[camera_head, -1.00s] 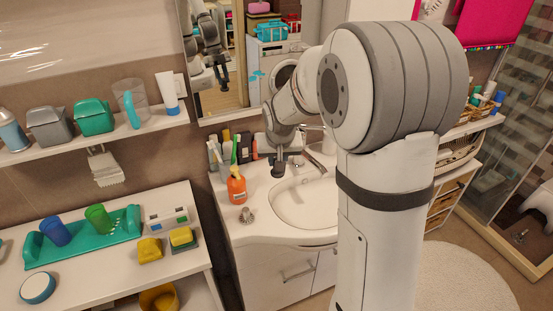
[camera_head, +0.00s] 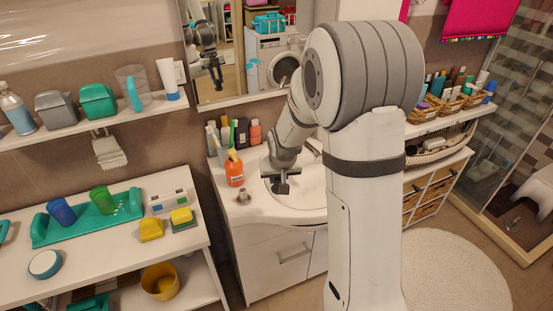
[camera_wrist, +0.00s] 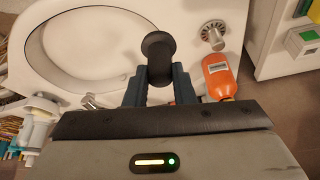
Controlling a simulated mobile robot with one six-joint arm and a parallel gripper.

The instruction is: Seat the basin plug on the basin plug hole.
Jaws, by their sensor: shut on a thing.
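The basin plug (camera_wrist: 158,47) is a dark round disc on a short stem. My gripper (camera_wrist: 160,85) is shut on it, with one blue-grey finger on each side. In the head view my gripper (camera_head: 281,184) is over the left part of the white basin (camera_head: 302,198). In the wrist view the plug overlaps the basin's (camera_wrist: 85,45) rim at its right end. I cannot make out the basin plug hole inside the bowl in either view. I cannot tell how high the plug is above the basin.
An orange bottle (camera_head: 235,172) stands left of my gripper, and a small metal fitting (camera_head: 243,198) sits on the counter in front of it. Several bottles (camera_head: 242,133) stand behind. A white side table (camera_head: 130,235) with a green cup holder (camera_head: 90,220) is further left.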

